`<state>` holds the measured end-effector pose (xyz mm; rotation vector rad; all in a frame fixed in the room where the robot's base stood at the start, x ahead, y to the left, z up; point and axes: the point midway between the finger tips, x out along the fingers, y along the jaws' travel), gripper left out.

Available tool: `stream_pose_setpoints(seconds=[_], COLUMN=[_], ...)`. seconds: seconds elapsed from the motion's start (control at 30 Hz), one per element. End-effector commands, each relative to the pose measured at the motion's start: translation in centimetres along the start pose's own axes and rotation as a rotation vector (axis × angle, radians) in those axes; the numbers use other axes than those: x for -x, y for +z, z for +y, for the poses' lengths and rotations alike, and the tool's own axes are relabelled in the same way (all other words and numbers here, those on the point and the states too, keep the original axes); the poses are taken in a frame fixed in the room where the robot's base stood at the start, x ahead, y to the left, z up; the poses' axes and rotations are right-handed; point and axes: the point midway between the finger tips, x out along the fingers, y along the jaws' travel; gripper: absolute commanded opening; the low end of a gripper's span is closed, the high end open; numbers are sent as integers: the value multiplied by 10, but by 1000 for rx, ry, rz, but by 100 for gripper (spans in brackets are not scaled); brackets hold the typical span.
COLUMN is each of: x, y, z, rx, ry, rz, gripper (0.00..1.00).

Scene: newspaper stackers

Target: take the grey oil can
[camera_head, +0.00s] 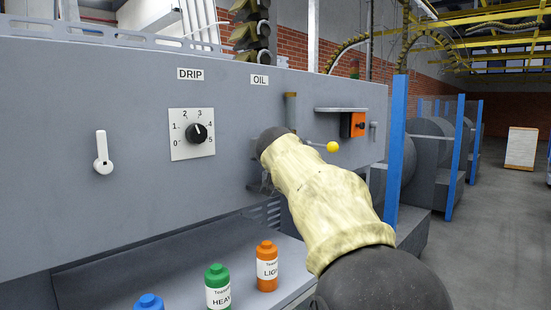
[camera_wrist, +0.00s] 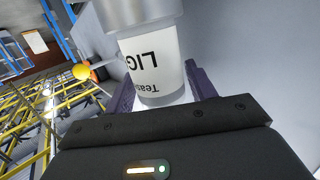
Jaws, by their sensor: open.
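In the wrist view, a light grey can (camera_wrist: 152,68) with a white label stands between the two dark fingers of my gripper (camera_wrist: 162,80). The label reads "LIG" in part and appears upside down, as does the whole scene. The fingers lie on either side of the can. My gripper is open, and I cannot tell whether either finger touches it. In the head view, my pale-sleeved arm reaches to the grey panel below the OIL sign (camera_head: 260,79). It hides the can and most of my gripper there.
Orange (camera_head: 267,268), green (camera_head: 218,288) and blue (camera_head: 149,302) bottles stand on the ledge (camera_head: 165,262) below the panel (camera_head: 70,130). A lever with a yellow knob (camera_head: 333,147) and an orange switch box (camera_head: 353,125) are beside my arm. A blue post (camera_head: 396,150) stands right.

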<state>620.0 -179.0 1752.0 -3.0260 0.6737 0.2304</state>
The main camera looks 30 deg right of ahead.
Motion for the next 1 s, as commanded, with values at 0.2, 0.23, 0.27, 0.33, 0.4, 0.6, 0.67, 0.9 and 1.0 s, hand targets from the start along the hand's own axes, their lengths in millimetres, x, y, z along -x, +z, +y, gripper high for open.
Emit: stream_pose_setpoints(seconds=[0.2,0.23,0.27,0.33,0.4,0.6,0.67,0.9,1.0], x=[0,0,0,1,1,1,1,1,2], y=[0,0,0,0,0,0,0,0,-3], z=[0,0,0,0,0,0,0,-1,-3], rx=[0,0,0,0,0,0,0,0,0], ry=[-1,-1,-1,-1,-1,-1,-1,-2,-5], rz=[1,1,1,1,1,1,1,1,2], gripper=[56,56,56,56,56,28,20,20,20])
